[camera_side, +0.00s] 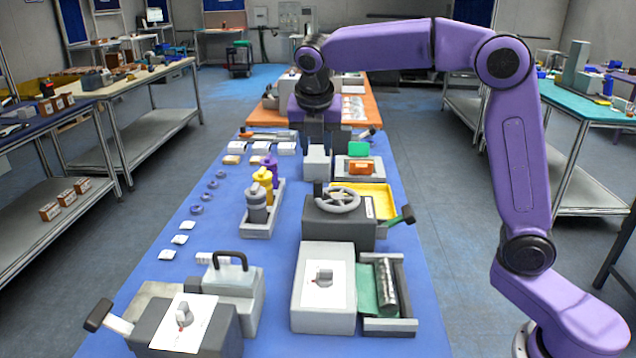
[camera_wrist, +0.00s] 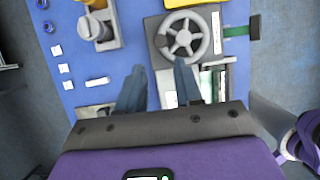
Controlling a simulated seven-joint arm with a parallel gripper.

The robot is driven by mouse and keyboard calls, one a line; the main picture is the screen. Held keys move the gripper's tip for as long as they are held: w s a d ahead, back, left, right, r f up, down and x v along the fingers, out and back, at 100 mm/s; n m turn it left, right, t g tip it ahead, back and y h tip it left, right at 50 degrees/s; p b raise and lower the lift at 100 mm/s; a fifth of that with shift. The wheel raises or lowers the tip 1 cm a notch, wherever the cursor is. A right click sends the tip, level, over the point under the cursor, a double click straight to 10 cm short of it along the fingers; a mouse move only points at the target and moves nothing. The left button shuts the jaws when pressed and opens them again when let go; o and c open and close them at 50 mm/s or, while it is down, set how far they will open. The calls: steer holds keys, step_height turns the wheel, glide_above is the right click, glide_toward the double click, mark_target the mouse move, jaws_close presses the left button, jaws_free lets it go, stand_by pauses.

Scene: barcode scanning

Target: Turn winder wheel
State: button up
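The winder wheel (camera_side: 338,200) is a light grey spoked hand wheel on a dark grey box (camera_side: 348,233) in the middle of the blue table. In the wrist view the wheel (camera_wrist: 184,40) shows whole, ahead of the fingertips.
Purple, yellow and grey bottles (camera_side: 257,208) stand in a tray left of the wheel. A yellow tray (camera_side: 378,203) is behind it. A light box with a knob (camera_side: 325,312) and a green roller unit (camera_side: 368,292) are in front. Small rings and white pads lie along the left side.

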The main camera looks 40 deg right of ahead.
mark_target(318, 181)
steer(key=x, duration=1.2)
steer(key=shift+f, duration=0.15)
jaws_close()
